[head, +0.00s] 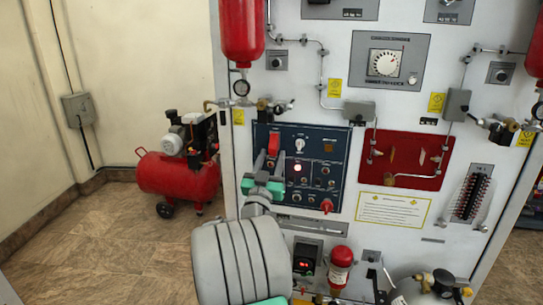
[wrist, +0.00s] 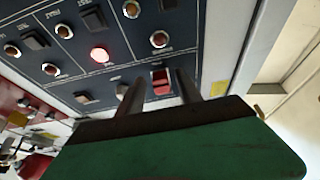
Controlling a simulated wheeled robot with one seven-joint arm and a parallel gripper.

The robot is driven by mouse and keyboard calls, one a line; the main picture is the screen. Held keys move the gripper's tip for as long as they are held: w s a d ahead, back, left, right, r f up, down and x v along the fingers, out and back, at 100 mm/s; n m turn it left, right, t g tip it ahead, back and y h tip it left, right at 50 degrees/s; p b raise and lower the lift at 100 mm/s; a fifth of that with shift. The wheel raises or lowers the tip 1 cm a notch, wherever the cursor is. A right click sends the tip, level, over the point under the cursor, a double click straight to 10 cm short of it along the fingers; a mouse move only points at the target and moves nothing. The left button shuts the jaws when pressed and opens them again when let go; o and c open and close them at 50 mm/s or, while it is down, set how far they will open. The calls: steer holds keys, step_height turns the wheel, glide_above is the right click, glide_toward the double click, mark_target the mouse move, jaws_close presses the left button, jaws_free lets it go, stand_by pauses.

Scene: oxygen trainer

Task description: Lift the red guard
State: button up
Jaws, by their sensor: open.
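The red guard (head: 273,143) is a small upright red cover at the upper left of the dark blue switch panel (head: 322,150). In the wrist view the guard (wrist: 160,78) shows between my two fingers, close to their tips. My gripper (head: 270,158) is open and reaches the panel from below, with its tips around the guard's lower end. It also shows in the wrist view (wrist: 158,88), a finger on each side of the guard. I cannot tell whether either finger touches it. Whether the guard is raised at all is unclear.
A lit red lamp (head: 297,167) and a white knob (head: 300,145) sit right of the guard, among several switches. A red cylinder (head: 241,35) and pipe fittings (head: 262,104) stand out above. A red compressor (head: 180,175) stands on the floor at left.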

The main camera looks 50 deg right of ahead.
steer(key=shift+c, duration=0.2)
jaws_close()
stand_by(1.1)
